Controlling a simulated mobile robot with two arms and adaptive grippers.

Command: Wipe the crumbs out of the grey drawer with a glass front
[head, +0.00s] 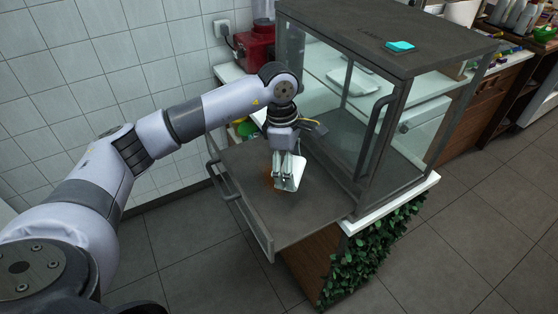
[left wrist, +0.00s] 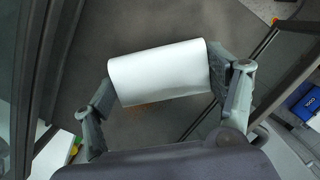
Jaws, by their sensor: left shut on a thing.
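The grey drawer (head: 318,212) is pulled out of the display case, with its glass front and handle towards the left. My left gripper (head: 288,168) points down over the drawer floor, shut on a white wiping piece (head: 291,180), perhaps a cloth or paper. In the left wrist view the white piece (left wrist: 158,72) spans between both fingers of my left gripper (left wrist: 162,78), above the drawer floor (left wrist: 150,32). Brownish-orange crumbs (head: 268,181) show beside the white piece; some (left wrist: 141,106) also show below it in the wrist view. I cannot tell whether it touches the floor. My right gripper is not in view.
The glass-sided case (head: 385,33) stands right of and behind the drawer, with a dark vertical handle (head: 376,135). A teal item (head: 399,46) lies on its top. A red appliance (head: 256,45) stands behind. Leaves (head: 372,250) hang below. Floor at the right is clear.

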